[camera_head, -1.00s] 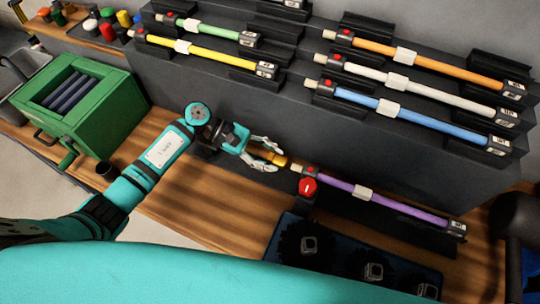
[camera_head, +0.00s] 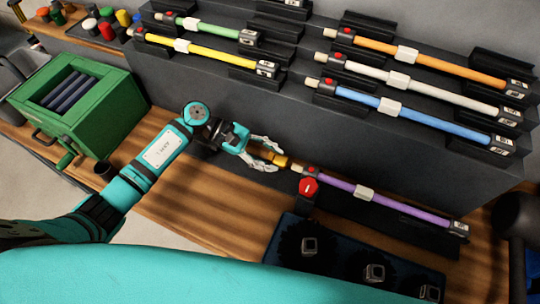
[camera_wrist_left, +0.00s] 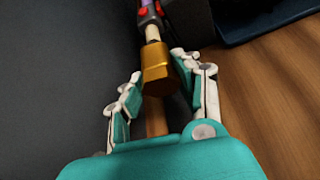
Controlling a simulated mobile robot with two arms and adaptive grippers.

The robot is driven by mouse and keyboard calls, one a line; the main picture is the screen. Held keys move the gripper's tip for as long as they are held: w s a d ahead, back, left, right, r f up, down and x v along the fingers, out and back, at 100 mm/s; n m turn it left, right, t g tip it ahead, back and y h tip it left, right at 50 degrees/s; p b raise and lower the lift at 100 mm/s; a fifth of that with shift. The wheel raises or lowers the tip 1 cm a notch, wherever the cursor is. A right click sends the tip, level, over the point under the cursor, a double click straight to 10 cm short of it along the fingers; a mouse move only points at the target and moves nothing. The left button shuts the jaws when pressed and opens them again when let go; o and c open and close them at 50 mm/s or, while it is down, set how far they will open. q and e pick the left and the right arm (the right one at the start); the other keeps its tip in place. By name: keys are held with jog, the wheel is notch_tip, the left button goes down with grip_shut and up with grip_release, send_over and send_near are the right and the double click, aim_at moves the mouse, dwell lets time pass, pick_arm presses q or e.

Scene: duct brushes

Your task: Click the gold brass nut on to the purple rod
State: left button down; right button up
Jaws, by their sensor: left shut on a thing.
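The purple rod (camera_head: 395,204) lies in a low holder at the front right, with its dark collar, red button and pale tip facing my left gripper (camera_head: 281,160). The gold brass nut (camera_head: 285,161) is held between the fingers of this gripper. In the left wrist view the gold nut (camera_wrist_left: 158,72) sits between the fingertips, roughly in line with the rod. The rod's pale tip (camera_wrist_left: 152,33) meets the nut's far end. I cannot tell how deep the tip sits in it. My right gripper is not in view.
A red octagonal knob (camera_head: 308,187) stands just in front of the rod's collar. A dark blue tray (camera_head: 340,262) lies at the front. Racked rods, including a blue one (camera_head: 434,120), fill the stepped rack behind. A green box (camera_head: 88,110) stands left. Bare wood lies left of the tray.

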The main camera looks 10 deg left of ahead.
pick_arm(q)
jog(key=shift+d, duration=0.25)
jog(key=shift+s+d, duration=0.1)
jog(key=shift+d, duration=0.25)
jog(key=shift+d, duration=0.25)
jog(key=shift+s+d+b, duration=0.25)
jog(key=shift+d+b, duration=0.15)
jog(key=shift+d, duration=0.8)
jog(key=c, duration=0.8)
grip_release()
jog(key=shift+c, duration=0.2)
jog(key=shift+a, duration=0.1)
